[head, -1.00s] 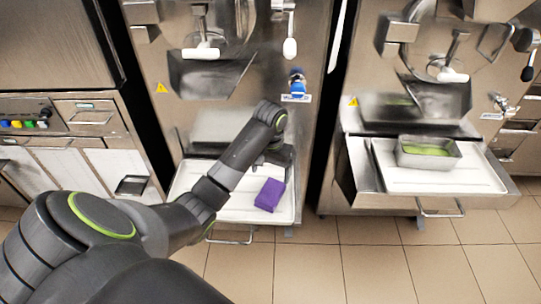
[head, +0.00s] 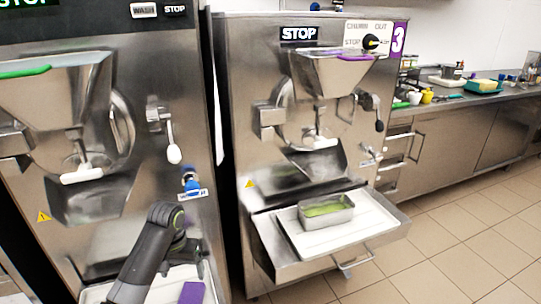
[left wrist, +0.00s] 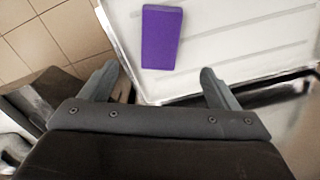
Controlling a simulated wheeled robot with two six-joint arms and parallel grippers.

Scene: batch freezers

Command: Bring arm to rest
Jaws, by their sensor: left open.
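My left arm comes up from the bottom of the head view, in front of the left freezer. My left gripper (left wrist: 157,84) is open with its two fingers wide apart and nothing between them. It is above the white tray (left wrist: 240,42) of the left freezer. A purple block, perhaps a sponge (left wrist: 162,37), lies on that tray beyond the fingertips, apart from them. The purple block (head: 191,292) also shows at the bottom of the head view. My right gripper is not in view.
The freezer marked 3 (head: 240,120) stands to the right, with a metal pan (head: 327,212) of green stuff on its shelf (head: 370,232). The left freezer's blue-topped tap (head: 191,183) is close above my wrist. Tiled floor (head: 470,230) is clear at right.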

